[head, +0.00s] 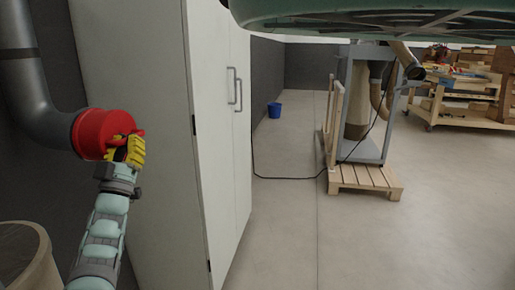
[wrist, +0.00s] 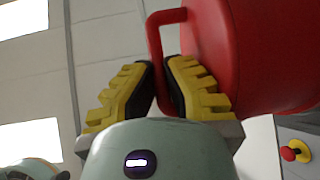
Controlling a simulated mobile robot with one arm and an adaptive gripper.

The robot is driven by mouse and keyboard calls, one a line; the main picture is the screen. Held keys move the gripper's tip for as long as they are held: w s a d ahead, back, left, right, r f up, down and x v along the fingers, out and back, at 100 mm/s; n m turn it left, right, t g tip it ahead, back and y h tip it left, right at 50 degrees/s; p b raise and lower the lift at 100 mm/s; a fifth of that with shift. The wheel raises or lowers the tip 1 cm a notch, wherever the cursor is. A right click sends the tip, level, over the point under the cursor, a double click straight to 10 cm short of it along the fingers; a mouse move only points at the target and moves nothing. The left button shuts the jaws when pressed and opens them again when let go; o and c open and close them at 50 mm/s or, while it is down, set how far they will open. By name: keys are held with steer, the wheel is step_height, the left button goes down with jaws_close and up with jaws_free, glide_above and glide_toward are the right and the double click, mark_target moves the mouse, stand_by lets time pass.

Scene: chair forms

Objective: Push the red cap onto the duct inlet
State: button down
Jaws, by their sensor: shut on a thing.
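The red cap (head: 97,132) is at the open end of the grey duct (head: 32,104) at the left in the head view. Its face is toward my gripper, and the cap covers the duct's mouth in this view. I cannot tell how far it sits over the inlet. My gripper (head: 124,146) has yellow fingers and is shut on the cap's handle. In the wrist view the cap (wrist: 255,50) fills the upper right, and its red handle bar passes between the fingertips of my gripper (wrist: 160,75).
A tall pale cabinet (head: 150,110) stands close right of the cap. A round bin (head: 25,258) is at the lower left. A wooden pallet (head: 365,178) with a grey machine stands farther right. A blue bucket (head: 274,109) is at the back. The middle floor is clear.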

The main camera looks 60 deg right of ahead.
steer(key=shift+w+a, duration=0.15)
steer(key=shift+w, duration=0.1)
steer(key=c, duration=1.1)
jaws_free()
steer(key=shift+o, duration=0.2)
